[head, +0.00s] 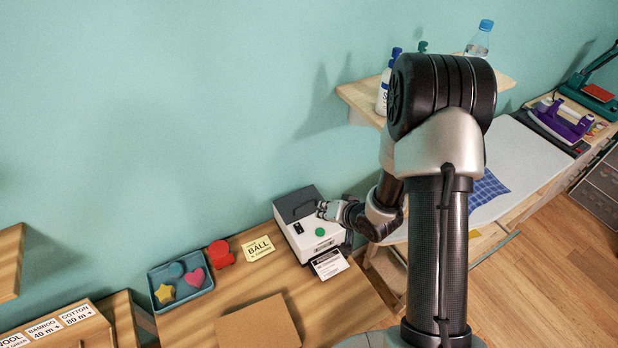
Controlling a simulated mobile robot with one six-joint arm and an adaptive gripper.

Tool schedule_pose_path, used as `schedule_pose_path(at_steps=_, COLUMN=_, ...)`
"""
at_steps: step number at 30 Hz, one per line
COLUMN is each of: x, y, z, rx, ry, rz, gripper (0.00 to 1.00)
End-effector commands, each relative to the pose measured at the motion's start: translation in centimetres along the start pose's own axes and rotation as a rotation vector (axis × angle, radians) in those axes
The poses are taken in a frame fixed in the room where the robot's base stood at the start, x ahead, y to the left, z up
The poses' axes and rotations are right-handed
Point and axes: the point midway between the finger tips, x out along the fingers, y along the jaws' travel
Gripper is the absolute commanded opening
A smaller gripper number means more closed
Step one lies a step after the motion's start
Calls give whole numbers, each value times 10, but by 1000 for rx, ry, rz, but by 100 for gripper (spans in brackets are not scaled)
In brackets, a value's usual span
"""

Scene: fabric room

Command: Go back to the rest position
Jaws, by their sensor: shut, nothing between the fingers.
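My gripper (325,211) is shut and empty.
The wooden table also holds a printed label (330,264), a "BALL" card (258,248), a red object (221,254), a blue tray (207,285) of shapes and a brown board (258,324). A wall shelf (358,97) with bottles is behind my arm. A white-topped table (525,160) stands right.

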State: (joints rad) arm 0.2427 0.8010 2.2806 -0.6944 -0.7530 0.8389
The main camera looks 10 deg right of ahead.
Motion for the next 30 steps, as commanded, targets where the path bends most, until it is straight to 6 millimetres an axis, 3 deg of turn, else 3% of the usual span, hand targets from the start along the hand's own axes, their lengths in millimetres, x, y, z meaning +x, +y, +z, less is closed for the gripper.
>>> schedule_pose_path(at_steps=6, x=-2, y=0, z=-3, rx=-11, ry=4, rz=10, gripper=0)
schedule_pose_path(at_steps=11, x=-21, y=-2, z=-28, rx=-90, ry=27, rz=93, gripper=0)
schedule_pose_path(at_steps=15, x=-59, y=-7, z=-52, rx=-187, ry=42, rz=219, gripper=0)
schedule_pose_path(at_steps=20, x=-114, y=-14, z=-60, rx=-262, ry=31, rz=345, gripper=0)
schedule_pose_path(at_steps=26, x=-185, y=-28, z=-39, rx=-316, ry=-18, rz=441, gripper=0)
schedule_pose_path(at_steps=30, x=-230, y=-37, z=-4, rx=-342, ry=-76, rz=460, gripper=0)
